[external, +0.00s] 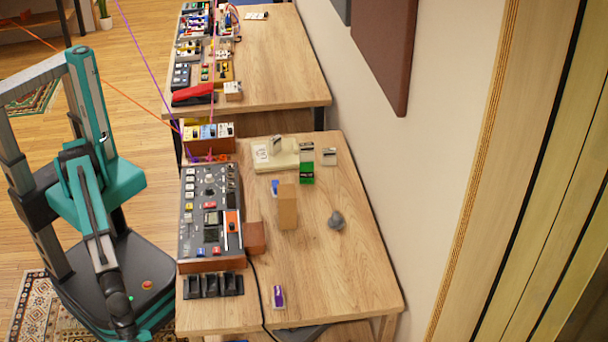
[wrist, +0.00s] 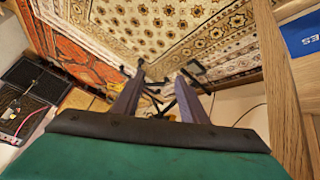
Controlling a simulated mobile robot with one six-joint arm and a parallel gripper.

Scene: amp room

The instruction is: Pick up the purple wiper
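A small purple and white object (external: 278,296), which looks like the purple wiper, lies near the front of the wooden table (external: 350,275) in the external view. The wrist view does not show it. My gripper (wrist: 162,76) is open and empty in the wrist view, with its two dark fingers apart above patterned rugs. In the external view my arm hangs down at the left of the table, clear of the purple object; its fingers cannot be made out there.
A large mixing device (external: 210,213) stands along the table's left edge, with dark pedals (external: 213,285) in front. A brown box (external: 288,207), a grey lump (external: 337,220) and a green-and-black box (external: 306,164) stand farther back. Bare wood surrounds the purple object's right side. A wall borders the right.

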